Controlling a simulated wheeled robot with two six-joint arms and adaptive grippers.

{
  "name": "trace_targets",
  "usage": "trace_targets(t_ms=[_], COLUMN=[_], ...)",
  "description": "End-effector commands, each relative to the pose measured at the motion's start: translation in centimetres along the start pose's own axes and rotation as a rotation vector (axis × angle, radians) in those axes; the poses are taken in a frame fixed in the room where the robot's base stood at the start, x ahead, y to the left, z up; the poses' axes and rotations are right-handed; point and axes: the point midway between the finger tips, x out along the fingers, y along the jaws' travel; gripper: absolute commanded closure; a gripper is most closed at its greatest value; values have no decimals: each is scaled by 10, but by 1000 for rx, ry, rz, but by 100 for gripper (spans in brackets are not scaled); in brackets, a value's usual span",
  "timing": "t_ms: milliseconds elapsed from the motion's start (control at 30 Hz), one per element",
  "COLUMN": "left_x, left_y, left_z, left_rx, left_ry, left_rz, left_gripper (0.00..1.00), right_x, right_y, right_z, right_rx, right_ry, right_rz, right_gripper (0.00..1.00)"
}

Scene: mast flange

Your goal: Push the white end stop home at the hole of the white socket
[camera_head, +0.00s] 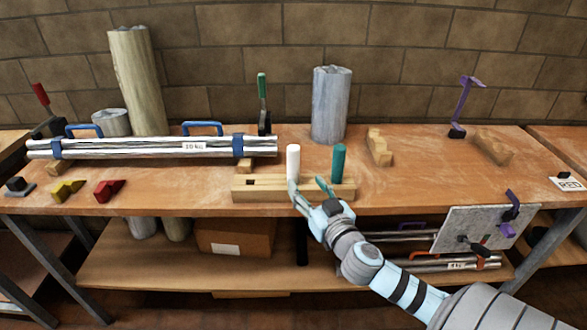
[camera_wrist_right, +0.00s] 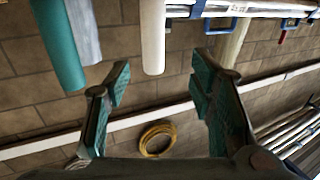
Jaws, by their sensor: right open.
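A white cylinder (camera_head: 293,163), probably the white end stop, stands upright at the wooden block (camera_head: 268,195) on the bench. A teal cylinder (camera_head: 338,163) stands at the block to its right. My right gripper (camera_head: 309,188) is open in front of the block, one finger close to the white cylinder's lower part. In the right wrist view the white cylinder (camera_wrist_right: 152,40) reaches in from the top, toward the gap between the open fingers (camera_wrist_right: 160,88); I cannot tell if they touch it. I cannot make out a white socket. My left gripper is not in view.
The block shows a dark square hole (camera_head: 250,182) at its left. A metal pipe bundle (camera_head: 110,147) with blue handles lies behind left. Red (camera_head: 108,190) and yellow (camera_head: 66,190) pieces lie front left. A grey panel (camera_head: 475,230) stands at the front right.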

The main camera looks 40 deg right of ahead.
Motion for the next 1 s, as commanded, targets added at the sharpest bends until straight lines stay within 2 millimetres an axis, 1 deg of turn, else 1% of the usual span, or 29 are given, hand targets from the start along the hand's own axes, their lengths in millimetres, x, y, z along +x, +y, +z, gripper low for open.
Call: trace_targets(t_ms=[33, 133, 200, 367, 500, 600, 767, 800, 833, 1000], left_x=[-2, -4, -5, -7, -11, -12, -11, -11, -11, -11], left_y=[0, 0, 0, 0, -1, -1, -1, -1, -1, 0], left_z=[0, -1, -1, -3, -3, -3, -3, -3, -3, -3], left_rx=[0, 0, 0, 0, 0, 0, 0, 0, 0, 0], left_ry=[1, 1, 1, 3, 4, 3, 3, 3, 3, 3], left_rz=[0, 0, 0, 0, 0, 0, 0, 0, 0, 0], left_gripper=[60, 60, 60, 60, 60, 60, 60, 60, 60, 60], right_x=[14, 40, 52, 73, 101, 111, 111, 111, 111, 111], right_y=[1, 1, 2, 5, 10, 9, 9, 9, 9, 9], right_z=[-2, -2, -1, -1, -1, 0, 1, 1, 1, 1], right_rx=[5, 4, 2, 1, 4, 2, 0, 0, 0, 0], right_ry=[3, 1, -1, -2, -2, -2, -3, -3, -3, -3], right_rz=[4, 4, 4, 4, 3, 2, 1, 1, 1, 1], right_gripper=[50, 50, 50, 50, 50, 50, 50, 52, 57, 84])
